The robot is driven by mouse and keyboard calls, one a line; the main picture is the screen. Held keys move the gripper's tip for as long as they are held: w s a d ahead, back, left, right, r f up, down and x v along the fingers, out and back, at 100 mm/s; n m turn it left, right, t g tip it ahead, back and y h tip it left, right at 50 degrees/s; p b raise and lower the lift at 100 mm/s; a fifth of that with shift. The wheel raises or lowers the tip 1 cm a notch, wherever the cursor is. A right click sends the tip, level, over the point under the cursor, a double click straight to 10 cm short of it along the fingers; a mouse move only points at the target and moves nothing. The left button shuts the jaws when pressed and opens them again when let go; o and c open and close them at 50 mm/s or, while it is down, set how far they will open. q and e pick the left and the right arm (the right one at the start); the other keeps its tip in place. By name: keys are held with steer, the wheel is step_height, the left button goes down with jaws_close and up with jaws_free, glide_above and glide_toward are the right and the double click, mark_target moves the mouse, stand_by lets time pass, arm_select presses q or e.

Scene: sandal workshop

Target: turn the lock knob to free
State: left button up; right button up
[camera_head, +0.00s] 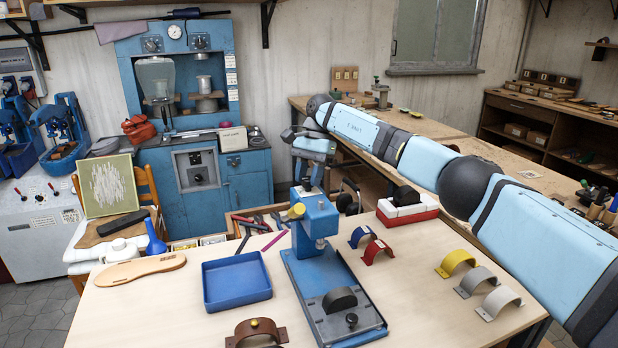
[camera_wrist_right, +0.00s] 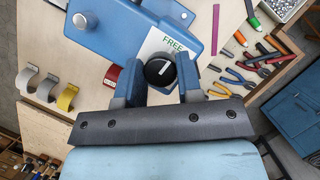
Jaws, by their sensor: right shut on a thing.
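The lock knob (camera_wrist_right: 158,72) is black and round with a white pointer line. In the right wrist view it sits beside a white label (camera_wrist_right: 165,44) reading "FREE" in green on the blue press (camera_wrist_right: 125,25). The pointer line slants toward the upper right of that view. My right gripper (camera_wrist_right: 161,84) has a finger on each side of the knob and is shut on it. In the head view the press (camera_head: 316,222) stands on the workbench; my right gripper (camera_head: 309,178) is behind its head, and the knob is hidden there. My left gripper is not in view.
A blue tray (camera_head: 237,283) and a sandal sole (camera_head: 140,270) lie left of the press. Red, blue, yellow and grey arched straps stand to the right. Pliers and pens (camera_wrist_right: 240,78) lie close to my right gripper. Bare tabletop (camera_head: 420,290) shows right of the press.

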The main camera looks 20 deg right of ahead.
steer(key=shift+n, duration=0.5)
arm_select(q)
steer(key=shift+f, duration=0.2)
arm_select(e)
steer(key=o, duration=0.9)
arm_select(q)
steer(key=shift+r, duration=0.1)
